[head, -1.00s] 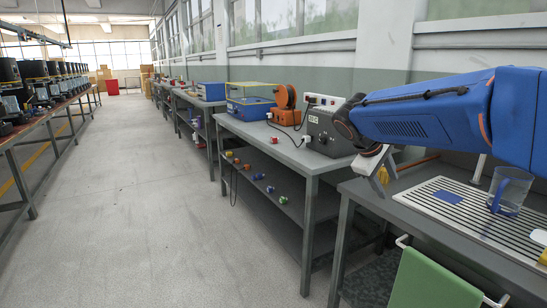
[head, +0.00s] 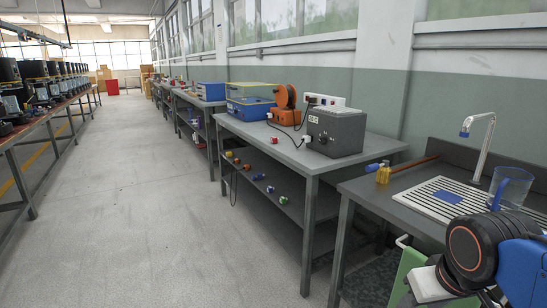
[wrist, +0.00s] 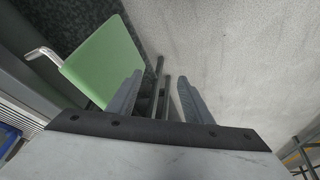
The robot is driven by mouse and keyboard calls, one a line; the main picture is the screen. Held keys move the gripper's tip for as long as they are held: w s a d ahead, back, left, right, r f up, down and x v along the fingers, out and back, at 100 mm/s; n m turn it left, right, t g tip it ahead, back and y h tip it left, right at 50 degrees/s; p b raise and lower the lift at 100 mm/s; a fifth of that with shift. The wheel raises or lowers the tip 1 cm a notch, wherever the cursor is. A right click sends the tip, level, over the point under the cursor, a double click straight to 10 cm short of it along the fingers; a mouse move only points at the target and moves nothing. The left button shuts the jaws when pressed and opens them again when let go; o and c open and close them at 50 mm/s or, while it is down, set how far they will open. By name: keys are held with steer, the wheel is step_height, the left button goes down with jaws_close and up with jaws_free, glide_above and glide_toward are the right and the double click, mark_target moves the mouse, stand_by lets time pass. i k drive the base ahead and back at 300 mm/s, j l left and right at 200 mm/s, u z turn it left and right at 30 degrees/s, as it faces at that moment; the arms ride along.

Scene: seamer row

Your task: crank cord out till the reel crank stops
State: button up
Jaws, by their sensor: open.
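The orange cord reel (head: 286,105) stands on the middle bench, behind a grey box, with its round drum upright. Its crank is too small to make out. A dark cord and a white plug (head: 306,139) lie on the bench near it. My gripper (wrist: 158,92) shows in the wrist view with its two fingers apart and nothing between them. In the head view my arm is at the lower right and the fingers are not visible.
The grey box (head: 335,131) and a white socket strip (head: 326,101) stand beside the reel. A blue case (head: 250,107) is to its left. The near bench holds a drain tray (head: 455,199), jug (head: 510,187) and tap (head: 482,140). The aisle is clear.

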mark_target(283, 94)
steer(key=u, duration=0.7)
steer(key=i+j+u, duration=0.1)
steer(key=i+u, duration=0.35)
steer(key=i, duration=4)
steer(key=i+z, duration=0.2)
steer(key=z, duration=0.2)
steer(key=i+j+z, duration=0.1)
steer(key=i+z, duration=0.15)
steer(key=z, duration=0.15)
steer(key=i+j+z, duration=0.15)
steer(key=z, duration=2.15)
